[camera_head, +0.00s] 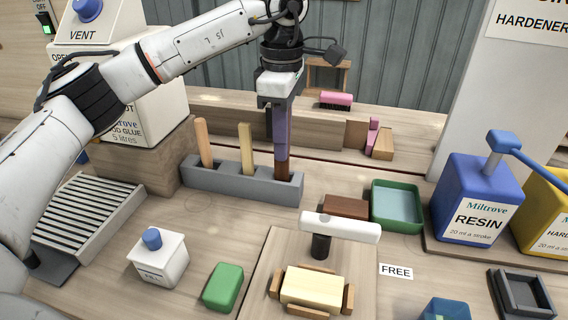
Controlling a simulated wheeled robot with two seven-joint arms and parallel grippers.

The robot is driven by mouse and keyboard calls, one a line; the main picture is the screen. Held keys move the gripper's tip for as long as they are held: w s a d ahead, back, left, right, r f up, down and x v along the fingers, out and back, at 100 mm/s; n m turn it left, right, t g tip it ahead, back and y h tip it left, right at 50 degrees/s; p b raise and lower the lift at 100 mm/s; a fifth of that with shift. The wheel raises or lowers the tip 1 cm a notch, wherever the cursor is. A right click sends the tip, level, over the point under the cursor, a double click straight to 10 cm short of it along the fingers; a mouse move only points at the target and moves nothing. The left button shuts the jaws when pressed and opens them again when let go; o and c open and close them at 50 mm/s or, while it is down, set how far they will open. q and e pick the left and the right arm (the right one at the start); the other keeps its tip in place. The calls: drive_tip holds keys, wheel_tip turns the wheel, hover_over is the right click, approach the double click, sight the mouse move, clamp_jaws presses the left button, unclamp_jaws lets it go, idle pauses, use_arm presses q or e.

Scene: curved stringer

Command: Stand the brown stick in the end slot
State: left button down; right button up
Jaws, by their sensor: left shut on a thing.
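The brown stick (282,170) is upright at the right end of the grey slotted rack (225,182). Only its lower part shows below my gripper. Its foot meets the rack's end slot in the picture; I cannot tell how deep it sits. My left gripper (281,150) points straight down and is shut on the stick, above the rack. Two lighter sticks, an orange-tan one (204,143) and a yellow one (246,149), stand in the rack's left and middle slots. My right gripper is not in view.
A brown block (346,207) and a green tray (397,182) lie right of the rack. A white-handled tool (340,228) stands in front, near a pale block (312,287). A white bottle (159,259) and green block (223,287) are front left. The blue resin box (477,208) is right.

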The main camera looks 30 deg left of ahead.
use_arm(q)
drive_tip(key=shift+f, duration=2.05)
drive_tip(key=shift+f, duration=0.1)
drive_tip(key=c, duration=1.8)
unclamp_jaws()
drive_tip(key=shift+f, duration=0.1)
drive_tip(key=shift+c, duration=0.2)
wheel_tip(320, 180, up, 12)
drive_tip(key=shift+r+p, duration=0.2)
drive_tip(key=shift+p, duration=0.15)
